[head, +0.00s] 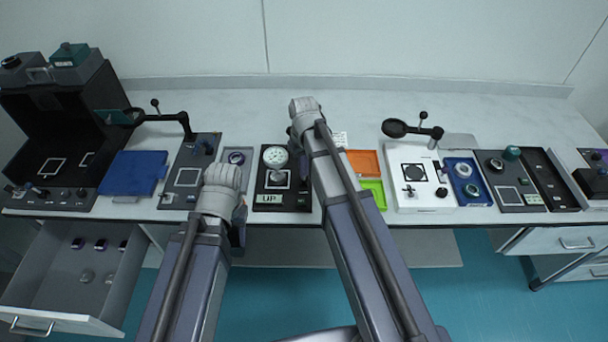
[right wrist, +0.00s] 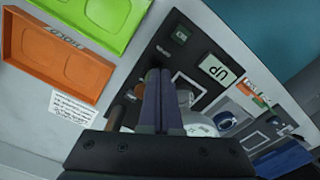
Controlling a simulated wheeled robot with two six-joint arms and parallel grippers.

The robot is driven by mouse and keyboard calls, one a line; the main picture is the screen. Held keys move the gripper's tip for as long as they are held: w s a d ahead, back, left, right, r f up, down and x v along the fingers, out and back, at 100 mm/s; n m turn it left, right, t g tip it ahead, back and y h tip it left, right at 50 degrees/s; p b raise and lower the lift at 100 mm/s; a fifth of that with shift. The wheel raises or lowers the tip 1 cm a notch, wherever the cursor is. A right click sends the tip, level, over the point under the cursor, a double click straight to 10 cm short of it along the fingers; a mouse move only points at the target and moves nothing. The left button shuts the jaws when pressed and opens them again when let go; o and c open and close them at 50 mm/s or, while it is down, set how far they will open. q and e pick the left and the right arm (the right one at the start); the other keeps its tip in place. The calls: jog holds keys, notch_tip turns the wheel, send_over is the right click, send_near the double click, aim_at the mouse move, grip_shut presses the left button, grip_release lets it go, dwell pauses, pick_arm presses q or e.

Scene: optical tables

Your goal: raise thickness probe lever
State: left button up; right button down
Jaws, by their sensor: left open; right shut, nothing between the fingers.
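The thickness probe is a black unit (head: 266,183) in the middle of the bench, with a round white dial (head: 275,156) on top and a lit "UP" label (head: 270,198) at its front. In the right wrist view the black base (right wrist: 204,98) shows with the "UP" label (right wrist: 218,72); the fingers partly cover the dial. My right gripper (right wrist: 159,74) is shut and empty above the unit. A small brown-orange part, possibly the lever knob (right wrist: 138,90), shows just left of the fingers; contact is unclear. My left arm's wrist (head: 222,182) is left of the probe; its fingers are mostly hidden.
Orange (head: 363,162) and green (head: 374,192) trays lie right of the probe, next to my right arm. A grey unit (head: 187,180) and blue panel (head: 134,172) are to the left. An open drawer (head: 75,275) juts out front left. The bench's back strip is clear.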

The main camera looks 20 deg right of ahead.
jog(key=r+p, duration=0.1)
jog(key=r, duration=0.1)
jog(key=r+p, duration=0.1)
jog(key=shift+s+a+r+p, duration=0.1)
jog(key=shift+s+p, duration=0.15)
jog(key=shift+p, duration=0.05)
jog(key=s+a, duration=0.5)
jog(key=s, duration=0.3)
jog(key=s+a+n+h, duration=0.1)
jog(key=s+a, duration=0.5)
jog(key=s, duration=0.3)
